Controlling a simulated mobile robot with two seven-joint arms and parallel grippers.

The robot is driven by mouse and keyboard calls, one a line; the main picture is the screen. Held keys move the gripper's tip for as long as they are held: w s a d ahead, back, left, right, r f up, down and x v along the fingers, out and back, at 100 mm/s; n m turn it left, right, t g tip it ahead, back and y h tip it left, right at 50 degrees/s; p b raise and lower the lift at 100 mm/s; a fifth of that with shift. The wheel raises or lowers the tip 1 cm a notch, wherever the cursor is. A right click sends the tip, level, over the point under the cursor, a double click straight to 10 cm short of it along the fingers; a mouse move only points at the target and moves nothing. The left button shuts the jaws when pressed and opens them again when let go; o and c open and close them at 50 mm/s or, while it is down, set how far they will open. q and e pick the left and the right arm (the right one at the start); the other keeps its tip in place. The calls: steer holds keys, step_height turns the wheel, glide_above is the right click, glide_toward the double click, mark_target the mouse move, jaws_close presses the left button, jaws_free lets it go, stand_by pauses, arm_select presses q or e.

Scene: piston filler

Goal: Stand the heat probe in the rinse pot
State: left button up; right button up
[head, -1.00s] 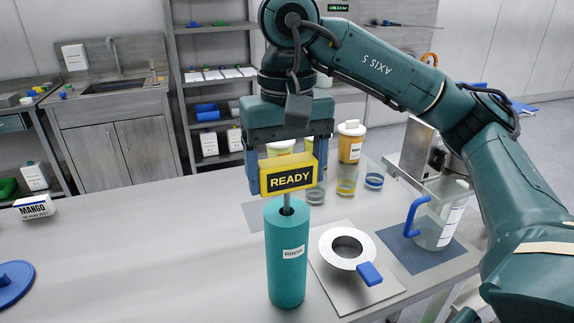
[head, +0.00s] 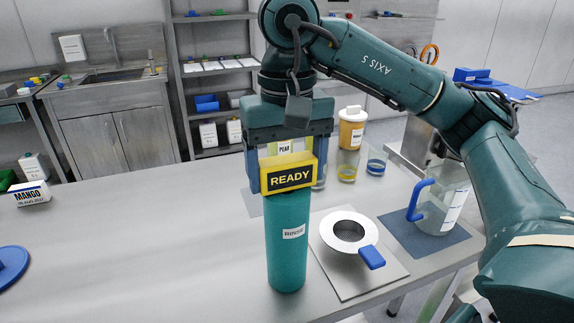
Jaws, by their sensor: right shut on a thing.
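The heat probe (head: 290,176) shows as a yellow block with a black READY label. My right gripper (head: 286,168) is shut on this block, one blue finger on each side. The rinse pot (head: 287,245) is a tall teal cylinder labelled RINSE, standing upright on the table. The block sits right at the top of the pot and hides its mouth. The probe's metal shaft is not visible now; it appears to be down inside the pot. I cannot tell whether the block rests on the rim. My left gripper is not in view.
A metal strainer with a blue handle (head: 349,231) lies on a grey mat right of the pot. A clear jug (head: 445,205) stands on a blue mat farther right. Jars (head: 352,128) stand behind. The table (head: 150,245) left of the pot is mostly clear.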

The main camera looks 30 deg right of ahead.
steer(key=o, duration=0.9)
steer(key=shift+c, duration=0.2)
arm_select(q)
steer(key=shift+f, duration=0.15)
arm_select(e)
steer(key=shift+o, duration=0.9)
arm_select(q)
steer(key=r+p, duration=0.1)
steer(key=p, duration=0.1)
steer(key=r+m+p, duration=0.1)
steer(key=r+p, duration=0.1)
steer(key=p, duration=0.1)
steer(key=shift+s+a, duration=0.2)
arm_select(e)
step_height(320, 180, up, 13)
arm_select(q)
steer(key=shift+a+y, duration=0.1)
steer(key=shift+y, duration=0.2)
arm_select(e)
steer(key=shift+r, duration=0.1)
